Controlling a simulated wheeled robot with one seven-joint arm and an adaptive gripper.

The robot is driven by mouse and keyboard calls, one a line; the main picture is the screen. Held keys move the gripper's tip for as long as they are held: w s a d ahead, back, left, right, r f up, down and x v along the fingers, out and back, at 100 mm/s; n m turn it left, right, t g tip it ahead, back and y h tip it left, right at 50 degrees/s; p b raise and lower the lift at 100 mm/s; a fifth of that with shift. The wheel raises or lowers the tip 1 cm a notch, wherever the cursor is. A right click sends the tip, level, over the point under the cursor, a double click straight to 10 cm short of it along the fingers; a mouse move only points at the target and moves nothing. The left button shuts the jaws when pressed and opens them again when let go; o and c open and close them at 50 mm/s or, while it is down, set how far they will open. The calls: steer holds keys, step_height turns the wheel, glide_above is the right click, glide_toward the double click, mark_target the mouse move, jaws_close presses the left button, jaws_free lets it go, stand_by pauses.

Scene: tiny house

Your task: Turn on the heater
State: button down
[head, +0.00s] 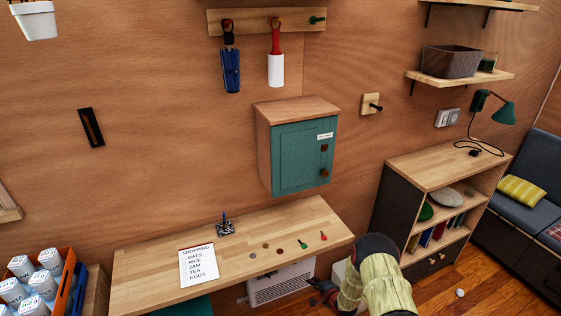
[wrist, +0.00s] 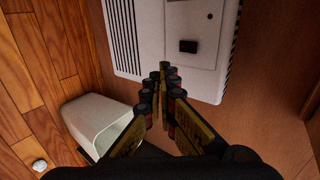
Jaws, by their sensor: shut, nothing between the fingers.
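The heater (head: 280,287) is a white wall unit with a dark slotted grille, low on the wall under the desk. In the wrist view the heater (wrist: 152,32) fills the upper middle, with its grille on the left. A black rectangular switch (wrist: 188,46) sits on its plain panel, with a small dark dot above it. Whether the switch is on or off cannot be told. My gripper (wrist: 166,72) is shut and empty, its tips in front of the heater's lower part, just below and left of the switch in the picture. In the head view my gripper (head: 322,291) is beside the heater's right end.
The wooden desk (head: 140,275) stands above the heater, holding a shopping list, keys and coins. A white bin (wrist: 97,112) stands on the floor left of my gripper in the wrist view. A shelf unit (head: 398,186) stands right. A small ball (head: 460,292) lies on the floor.

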steer(key=s+d+f+n+g+h, duration=0.2)
steer(key=s+d+f+n+g, duration=0.15)
steer(key=s+f, duration=0.5)
steer(key=s+d+r+n+g+h, duration=0.1)
steer(key=s+d+r+n+g, duration=0.1)
steer(key=s+r+n+g, duration=0.4)
steer(key=s+a+r+n+t, duration=0.1)
steer(key=s+r, duration=0.9)
steer(key=r, duration=1)
steer(key=s+a+r+n+t, duration=0.2)
steer(key=s+r, duration=0.8)
steer(key=r, duration=1)
steer(key=s+a+r+n+t, duration=0.1)
steer(key=s+a+r, duration=0.4)
steer(key=r, duration=1.5)
steer(key=s+n, duration=0.1)
steer(key=s, duration=0.4)
steer(key=shift+s+t, duration=0.25)
steer(key=shift+t, duration=0.1)
steer(key=c, duration=2.6)
jaws_free()
steer(key=shift+r, duration=0.1)
